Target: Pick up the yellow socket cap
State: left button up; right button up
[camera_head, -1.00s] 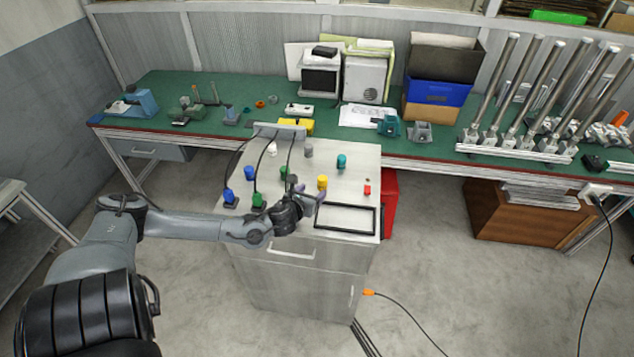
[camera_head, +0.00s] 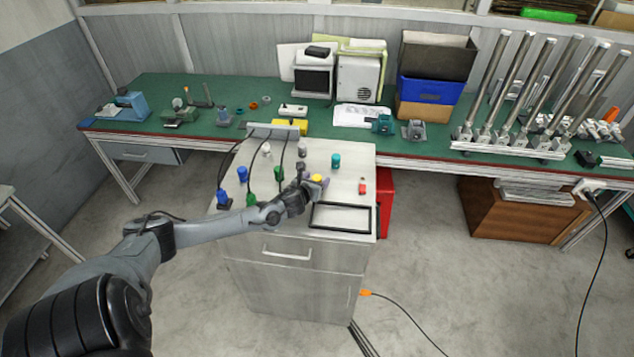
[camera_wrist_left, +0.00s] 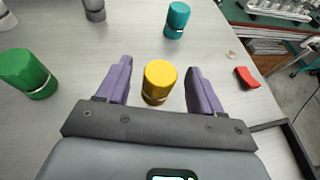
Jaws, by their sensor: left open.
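The yellow socket cap (camera_wrist_left: 159,80) stands upright on the white cabinet top, between the two purple fingers in the left wrist view. In the head view the yellow cap (camera_head: 317,179) is partly hidden by my gripper. My left gripper (camera_head: 318,184) is open around the cap. In the left wrist view the left gripper (camera_wrist_left: 158,88) shows a gap between each finger and the cap. My right gripper is not in view.
A green cap (camera_wrist_left: 30,74) stands to the left and a teal cap (camera_wrist_left: 177,20) stands beyond. A red piece (camera_wrist_left: 247,77) lies to the right. A black rectangular frame (camera_head: 341,216) lies near the cabinet's front edge. Cables hang at the left of the cabinet top.

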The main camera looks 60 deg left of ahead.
pick_arm(q)
jog(key=shift+w+a+f, duration=0.3)
jog(key=shift+w+a, duration=0.05)
jog(key=shift+w, duration=0.1)
jog(key=c, duration=1)
jog(key=shift+r, duration=0.1)
